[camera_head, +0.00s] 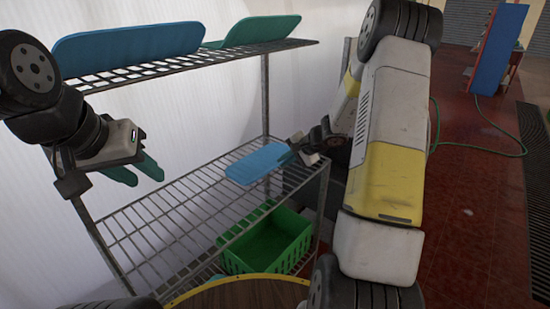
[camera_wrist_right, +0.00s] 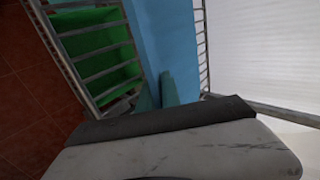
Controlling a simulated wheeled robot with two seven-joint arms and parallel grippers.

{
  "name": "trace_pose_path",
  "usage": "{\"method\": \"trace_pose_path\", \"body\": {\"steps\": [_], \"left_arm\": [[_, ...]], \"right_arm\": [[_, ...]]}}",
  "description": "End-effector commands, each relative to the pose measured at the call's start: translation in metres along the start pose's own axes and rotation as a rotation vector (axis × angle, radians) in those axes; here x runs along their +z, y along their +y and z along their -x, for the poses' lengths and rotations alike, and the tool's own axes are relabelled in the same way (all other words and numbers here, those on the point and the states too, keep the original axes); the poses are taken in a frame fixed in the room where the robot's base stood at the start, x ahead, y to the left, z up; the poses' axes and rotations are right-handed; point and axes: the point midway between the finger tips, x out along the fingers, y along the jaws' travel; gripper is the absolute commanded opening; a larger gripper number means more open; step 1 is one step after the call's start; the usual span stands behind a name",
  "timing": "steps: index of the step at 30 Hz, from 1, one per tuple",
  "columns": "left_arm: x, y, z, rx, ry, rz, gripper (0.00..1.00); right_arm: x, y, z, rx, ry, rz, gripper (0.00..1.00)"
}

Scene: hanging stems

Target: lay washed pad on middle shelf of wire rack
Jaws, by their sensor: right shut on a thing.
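A blue pad (camera_head: 258,163) is at the right part of the middle wire shelf (camera_head: 165,222). It looks roughly flat; whether it touches the wires or is just above them I cannot tell. My right gripper (camera_head: 287,158) is shut on the pad's right end. In the right wrist view the pad (camera_wrist_right: 172,35) runs away from the teal fingers (camera_wrist_right: 158,92), with shelf wires on both sides. My left gripper (camera_head: 136,170) is open and empty, its teal fingers apart, in front of the rack's left side below the top shelf.
The top shelf (camera_head: 185,65) holds another blue pad (camera_head: 130,48) and a green pad (camera_head: 255,30). A green crate (camera_head: 268,245) stands below the middle shelf. The middle shelf's left part is bare. A white wall is behind the rack.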

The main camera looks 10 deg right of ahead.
Motion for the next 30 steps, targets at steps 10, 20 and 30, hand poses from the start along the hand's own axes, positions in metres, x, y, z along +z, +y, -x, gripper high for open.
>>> {"method": "trace_pose_path", "body": {"steps": [10, 20, 30], "left_arm": [[0.0000, 0.0001, 0.0000, 0.000, 0.000, 0.000, 0.36], [0.0000, 0.0000, 0.0000, 0.000, 0.000, 0.000, 0.36], [0.0000, 0.0001, 0.0000, 0.000, 0.000, 0.000, 0.36]], "right_arm": [[-0.0006, 0.0123, -0.0117, -0.001, 0.002, 0.000, 0.00], [-0.0004, 0.0142, -0.0135, -0.001, 0.001, 0.001, 0.29], [-0.0007, 0.0114, -0.0105, -0.001, 0.003, 0.001, 0.29]]}}
